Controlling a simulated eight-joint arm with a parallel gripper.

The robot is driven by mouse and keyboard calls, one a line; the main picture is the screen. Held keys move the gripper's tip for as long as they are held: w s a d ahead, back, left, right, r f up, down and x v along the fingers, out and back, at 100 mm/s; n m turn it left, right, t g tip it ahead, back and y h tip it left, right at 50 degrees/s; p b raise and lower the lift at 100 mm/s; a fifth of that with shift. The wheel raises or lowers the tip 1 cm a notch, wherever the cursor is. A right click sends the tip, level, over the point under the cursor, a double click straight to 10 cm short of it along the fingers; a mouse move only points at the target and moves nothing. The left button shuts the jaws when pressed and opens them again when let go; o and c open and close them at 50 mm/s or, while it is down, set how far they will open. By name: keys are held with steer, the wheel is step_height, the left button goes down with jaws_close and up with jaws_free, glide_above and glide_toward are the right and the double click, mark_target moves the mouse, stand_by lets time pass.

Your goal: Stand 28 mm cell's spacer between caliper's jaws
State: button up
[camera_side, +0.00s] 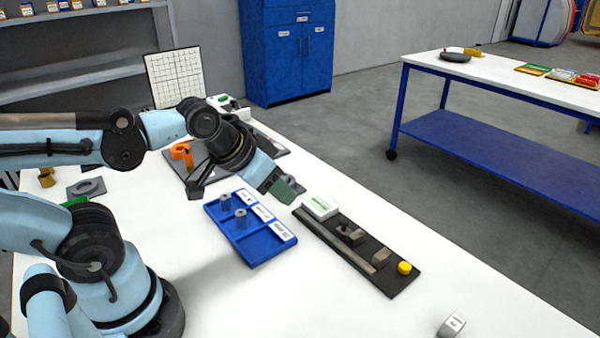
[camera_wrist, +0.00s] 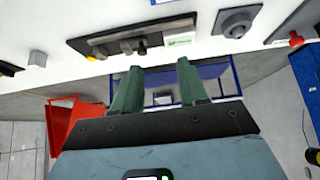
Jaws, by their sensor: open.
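The blue tray (camera_side: 250,248) lies on the white table with white label cards along its right side, their print too small to read. Two grey cylindrical spacers, one (camera_side: 225,202) and another (camera_side: 241,217), stand upright in separate cells; the nearest cell looks empty. The caliper's dark board (camera_side: 400,285) lies right of the tray. Its blocky jaws, one darker (camera_side: 352,237) and one lighter (camera_side: 382,257), stand apart with nothing visible between them. My gripper (camera_side: 288,190) is above the table beyond the tray. In the wrist view its green fingers (camera_wrist: 157,72) are apart and empty.
A small labelled grey block (camera_side: 452,325) stands near the front right. An orange object (camera_side: 181,153) and a gridded panel (camera_side: 176,78) are farther back.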

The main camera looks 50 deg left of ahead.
steer(key=shift+a, duration=0.1)
steer(key=m+g, duration=0.2)
steer(key=g, duration=0.5)
glide_toward(224, 195)
steer(key=shift+n, duration=0.3)
steer(key=shift+w+f, duration=0.1)
steer(key=shift+f, duration=5.25)
steer(key=shift+c, duration=0.4)
jaws_close()
